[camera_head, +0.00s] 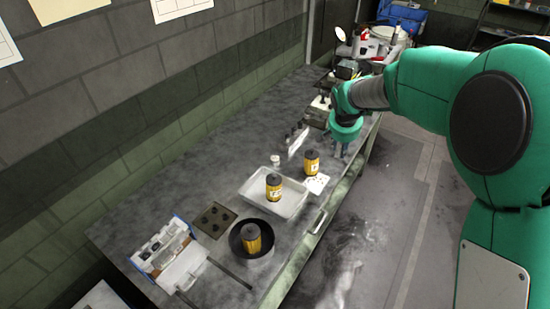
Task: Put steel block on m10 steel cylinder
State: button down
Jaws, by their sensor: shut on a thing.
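My gripper (340,151) points down over the right edge of the workbench, below the green wrist. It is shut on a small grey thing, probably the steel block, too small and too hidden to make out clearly. A few small dark upright pieces (297,130) stand on the bench left of my gripper, near a pale sheet. I cannot tell whether one of them is the m10 steel cylinder. Dark metal equipment (316,112) stands on the bench just left of my wrist.
A small white pot (276,160) stands by the tray. A grey wall runs along the left. The floor (390,220) at right is clear.

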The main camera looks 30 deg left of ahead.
jog(key=a+n+g+y+p, duration=0.15)
jog(key=a+n+p, duration=0.7)
jog(key=a, duration=1.85)
jog(key=shift+m+y, duration=0.55)
notch_tip(320, 180, down, 5)
jog(key=shift+p, duration=0.8)
jog(key=shift+s, duration=0.1)
send_over(276, 158)
jog(key=shift+f, duration=3.1)
jog(key=shift+f, duration=0.1)
jog(key=shift+f, duration=1.75)
jog(key=shift+f, duration=0.15)
